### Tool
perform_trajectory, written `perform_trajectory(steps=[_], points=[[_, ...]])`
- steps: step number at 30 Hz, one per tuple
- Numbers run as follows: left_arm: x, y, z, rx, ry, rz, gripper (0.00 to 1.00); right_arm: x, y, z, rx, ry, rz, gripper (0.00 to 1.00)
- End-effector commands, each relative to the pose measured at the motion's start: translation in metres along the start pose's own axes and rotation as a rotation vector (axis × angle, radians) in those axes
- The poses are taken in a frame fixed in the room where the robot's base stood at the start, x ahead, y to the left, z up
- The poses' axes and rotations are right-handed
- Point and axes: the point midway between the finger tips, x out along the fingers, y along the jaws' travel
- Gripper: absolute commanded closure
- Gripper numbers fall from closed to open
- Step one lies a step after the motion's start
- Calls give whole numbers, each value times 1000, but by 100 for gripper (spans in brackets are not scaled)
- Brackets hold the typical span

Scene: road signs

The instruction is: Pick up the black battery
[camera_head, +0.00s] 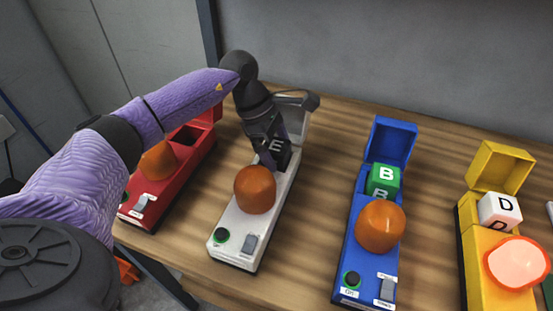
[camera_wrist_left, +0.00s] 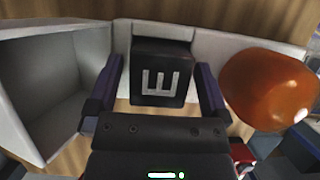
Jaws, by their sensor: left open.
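The black battery (camera_wrist_left: 161,72), a dark cube with a white letter E, sits in the open slot of the white box (camera_wrist_left: 225,48). In the head view the battery (camera_head: 277,146) shows partly behind my left gripper (camera_head: 270,158), which points down at the slot. In the left wrist view my left gripper (camera_wrist_left: 158,95) is open, with one purple finger on each side of the battery. I cannot tell whether the fingers touch it. The white box's lid (camera_wrist_left: 55,85) is open. My right gripper is not in view.
An orange dome (camera_head: 255,190) stands on the white box close to the slot. A red box (camera_head: 170,185) is to the left. A blue box (camera_head: 371,215) with a green B cube (camera_head: 384,180) and a yellow box (camera_head: 472,250) with a white D cube (camera_head: 500,210) are to the right.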

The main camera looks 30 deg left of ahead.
Motion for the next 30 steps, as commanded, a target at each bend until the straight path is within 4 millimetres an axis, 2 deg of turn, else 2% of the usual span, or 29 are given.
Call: perform_trajectory(steps=[4, 18, 27, 30], points=[[-1, 0, 0, 0, 0, 0, 2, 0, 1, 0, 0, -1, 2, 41], [-1, 0, 0, 0, 0, 0, 100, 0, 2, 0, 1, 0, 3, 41], [-2, 0, 1, 0, -1, 2, 100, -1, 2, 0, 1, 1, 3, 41], [-14, 1, 6, 0, -3, 5, 100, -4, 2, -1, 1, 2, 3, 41]])
